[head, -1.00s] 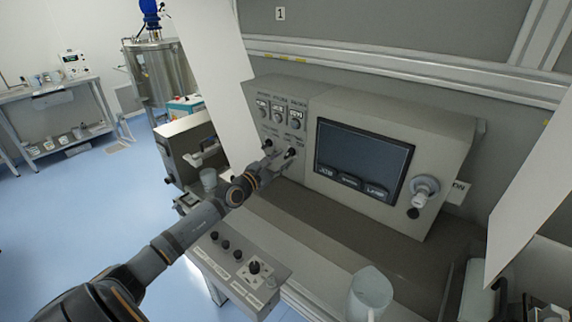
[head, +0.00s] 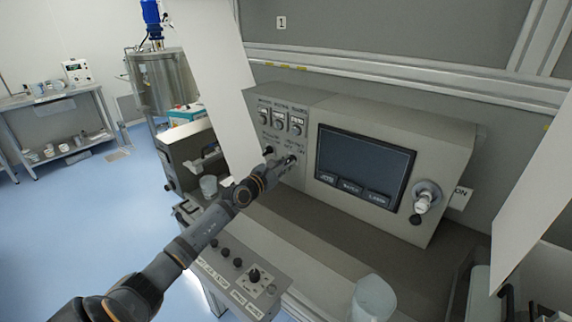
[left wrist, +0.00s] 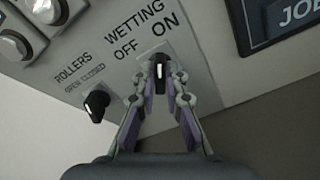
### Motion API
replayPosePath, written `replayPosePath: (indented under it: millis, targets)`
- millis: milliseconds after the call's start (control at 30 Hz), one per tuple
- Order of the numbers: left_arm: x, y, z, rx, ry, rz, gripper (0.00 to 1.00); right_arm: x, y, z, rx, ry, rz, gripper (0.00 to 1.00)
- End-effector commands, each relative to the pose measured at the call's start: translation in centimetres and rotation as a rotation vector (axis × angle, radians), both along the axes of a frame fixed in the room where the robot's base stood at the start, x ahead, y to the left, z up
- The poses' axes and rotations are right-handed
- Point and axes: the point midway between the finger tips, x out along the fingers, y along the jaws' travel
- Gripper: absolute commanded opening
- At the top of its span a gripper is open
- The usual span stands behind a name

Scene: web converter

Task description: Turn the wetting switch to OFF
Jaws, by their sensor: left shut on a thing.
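The wetting switch (left wrist: 160,70) is a small black knob with a white mark, on the grey panel under the word WETTING. OFF is printed to its upper left and ON above it in the left wrist view; its white mark points up toward ON. My left gripper (left wrist: 161,74) has a finger on each side of the knob and is shut on it. In the head view, my left gripper (head: 280,163) reaches the lower part of the control box (head: 395,122), partly covering the switch. My right gripper is in neither view.
The black rollers knob (left wrist: 97,104) sits close to the left of the gripper. The dark screen (head: 365,165) is to the right, with a round light knob (head: 427,195) beyond it. A lower button box (head: 240,270) stands below my left arm.

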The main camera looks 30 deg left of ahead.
Motion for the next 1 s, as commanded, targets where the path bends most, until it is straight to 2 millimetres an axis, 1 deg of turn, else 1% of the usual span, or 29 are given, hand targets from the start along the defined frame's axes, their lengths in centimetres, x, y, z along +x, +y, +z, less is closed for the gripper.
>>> replayPosePath:
  millis: [167, 367, 567, 1000]
  targets:
    - [0.0, 0.0, 0.0, -0.021, 0.002, 0.000, 0.00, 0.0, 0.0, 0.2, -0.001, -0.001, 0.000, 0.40]
    - [0.0, 0.0, 0.2, -0.110, 0.009, -0.001, 0.00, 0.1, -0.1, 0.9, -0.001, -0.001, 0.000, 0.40]
    - [0.0, 0.0, 0.2, -0.271, 0.022, 0.000, 0.00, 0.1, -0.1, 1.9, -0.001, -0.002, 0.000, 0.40]
    - [0.0, 0.0, 0.2, -0.683, 0.054, 0.000, 0.00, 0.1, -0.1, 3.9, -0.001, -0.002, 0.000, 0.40]
